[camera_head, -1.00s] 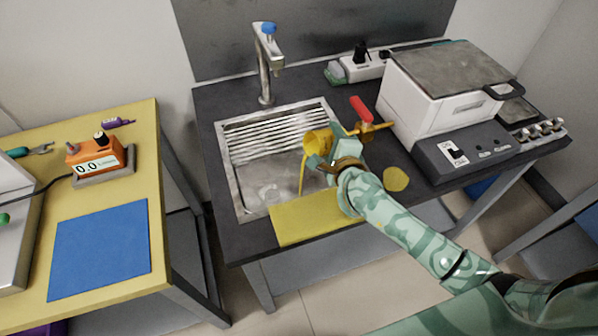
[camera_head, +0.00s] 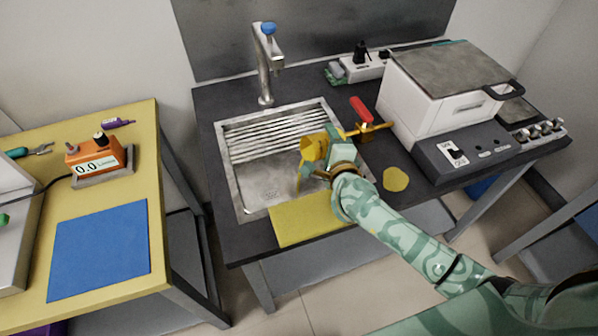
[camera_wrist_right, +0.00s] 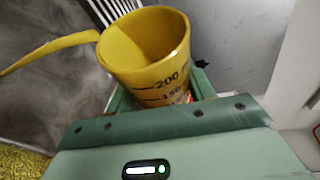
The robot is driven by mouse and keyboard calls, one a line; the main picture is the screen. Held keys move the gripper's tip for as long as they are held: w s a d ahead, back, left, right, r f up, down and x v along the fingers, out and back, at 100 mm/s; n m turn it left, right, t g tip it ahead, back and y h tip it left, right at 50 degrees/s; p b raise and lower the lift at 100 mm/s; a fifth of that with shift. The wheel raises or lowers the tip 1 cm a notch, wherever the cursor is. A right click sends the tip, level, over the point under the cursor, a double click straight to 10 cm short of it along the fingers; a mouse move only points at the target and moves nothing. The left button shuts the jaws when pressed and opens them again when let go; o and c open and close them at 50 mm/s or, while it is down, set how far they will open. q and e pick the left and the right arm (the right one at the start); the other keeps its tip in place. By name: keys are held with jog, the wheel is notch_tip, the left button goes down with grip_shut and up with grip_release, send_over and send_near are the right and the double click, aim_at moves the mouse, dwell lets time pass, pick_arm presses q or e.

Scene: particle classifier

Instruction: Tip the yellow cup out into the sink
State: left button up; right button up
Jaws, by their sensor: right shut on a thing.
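The yellow cup (camera_head: 311,149) is tilted with its mouth to the left, over the right part of the metal sink (camera_head: 250,185). A short yellow stream hangs from its lip toward the basin. My right gripper (camera_head: 325,157) is shut on the cup's body. The right wrist view shows the cup (camera_wrist_right: 150,62) close up with dark measuring marks, and a yellow stream leaving its spout on the left. The inside that shows looks yellow; I cannot tell how much is left. My left gripper is not in view.
A tap (camera_head: 266,70) stands behind the sink. A red-handled brass valve (camera_head: 364,125) and a white machine (camera_head: 440,90) stand to the right. A yellow cloth (camera_head: 300,228) lies at the sink's front edge, and a round yellow piece (camera_head: 395,179) lies on the dark counter.

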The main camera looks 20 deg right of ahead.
aim_at(316, 143)
jog(key=shift+a+f, duration=0.1)
jog(key=shift+a, duration=0.1)
dwell(0.3)
jog(key=shift+s+a+r+n+t+p, duration=0.1)
jog(key=shift+r+n+t+p, duration=0.2)
jog(key=shift+n, duration=0.2)
jog(key=shift+a+r+n+t+p, duration=0.1)
jog(key=shift+r+n+t+p, duration=0.15)
jog(key=shift+n, duration=0.25)
dwell(0.4)
jog(key=shift+s+a+r+n+t+h+p, duration=0.1)
jog(key=shift+a+r+n+t+h+p, duration=0.25)
jog(key=shift+n, duration=0.35)
jog(key=shift+s+a+r+n+t+h+p, duration=0.15)
jog(key=shift+a+r+n+t+p, duration=0.1)
jog(key=shift+r+n+p, duration=0.35)
dwell(1.4)
jog(key=shift+a+r+n+t, duration=0.2)
jog(key=shift+a+n+t, duration=0.15)
jog(key=shift+n, duration=0.55)
dwell(0.4)
jog(key=shift+s+a+r+n+t, duration=0.1)
jog(key=shift+a+r+n+t, duration=0.2)
jog(key=shift+n, duration=0.35)
jog(key=shift+s+a+r+n+t, duration=0.1)
jog(key=shift+a+n+t, duration=0.2)
jog(key=shift+n, duration=0.35)
dwell(0.8)
